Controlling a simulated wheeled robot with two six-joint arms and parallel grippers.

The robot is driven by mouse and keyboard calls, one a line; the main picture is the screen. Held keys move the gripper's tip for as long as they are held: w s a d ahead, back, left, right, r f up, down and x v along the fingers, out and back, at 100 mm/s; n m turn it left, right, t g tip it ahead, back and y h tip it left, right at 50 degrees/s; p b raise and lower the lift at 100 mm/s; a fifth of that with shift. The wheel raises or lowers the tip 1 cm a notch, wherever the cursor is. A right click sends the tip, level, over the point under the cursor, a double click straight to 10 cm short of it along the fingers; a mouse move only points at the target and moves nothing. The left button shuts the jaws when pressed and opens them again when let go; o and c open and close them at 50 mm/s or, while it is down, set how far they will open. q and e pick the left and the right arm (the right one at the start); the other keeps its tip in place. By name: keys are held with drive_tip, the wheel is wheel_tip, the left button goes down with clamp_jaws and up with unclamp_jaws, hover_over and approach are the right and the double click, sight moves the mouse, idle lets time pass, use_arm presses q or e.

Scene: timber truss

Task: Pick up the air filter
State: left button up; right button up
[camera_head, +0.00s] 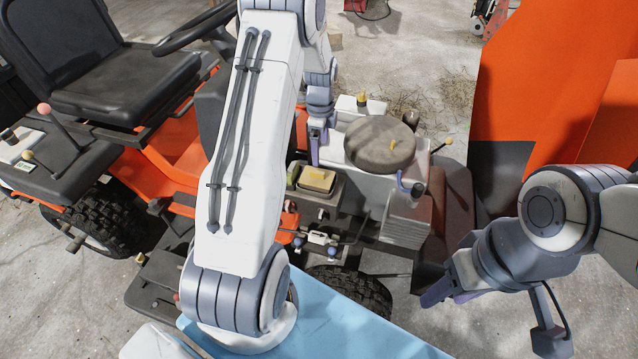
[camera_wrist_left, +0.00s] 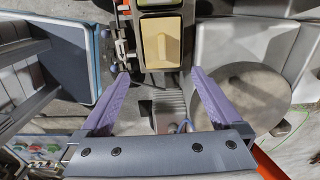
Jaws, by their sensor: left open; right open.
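The air filter (camera_head: 317,179) appears to be the yellow block seated in a dark open housing (camera_head: 325,196) on the engine of the orange tractor. In the left wrist view the yellow block (camera_wrist_left: 163,36) lies at the top, beyond the fingertips and roughly centred between them. My left gripper (camera_head: 318,142) is open and empty, with its fingers just above the block in the head view and apart from it. The wrist view also shows both fingers of my left gripper (camera_wrist_left: 160,78) spread. My right gripper (camera_head: 448,294) is open and empty, low at the right, away from the filter.
A black seat (camera_head: 125,85) and steering wheel (camera_head: 195,28) are at the left. A large orange panel (camera_head: 535,75) stands at the right. A light-blue surface (camera_head: 335,320) is in front.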

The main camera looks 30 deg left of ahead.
use_arm(q)
hover_over(317, 171)
drive_tip(key=f, duration=0.6)
drive_tip(key=shift+s+a+f, duration=0.1)
drive_tip(key=shift+s+a, duration=0.1)
drive_tip(key=f, duration=0.5)
drive_tip(key=shift+w+d+f+p, duration=0.15)
drive_tip(key=shift+d+f+p, duration=0.15)
drive_tip(key=shift+f, duration=0.05)
drive_tip(key=c, duration=1.1)
drive_tip(key=shift+r, duration=0.1)
drive_tip(key=shift+r, duration=0.1)
drive_tip(key=shift+r, duration=0.3)
drive_tip(key=r, duration=0.3)
drive_tip(key=shift+s+r, duration=0.35)
drive_tip(key=s+r, duration=0.2)
drive_tip(key=s, duration=0.1)
drive_tip(key=s+r, duration=0.2)
drive_tip(key=s, duration=0.2)
drive_tip(key=s+a+r, duration=0.1)
drive_tip(key=s+r, duration=0.1)
drive_tip(key=s, duration=0.2)
drive_tip(key=shift+r+b, duration=0.2)
drive_tip(key=shift+b, duration=0.2)
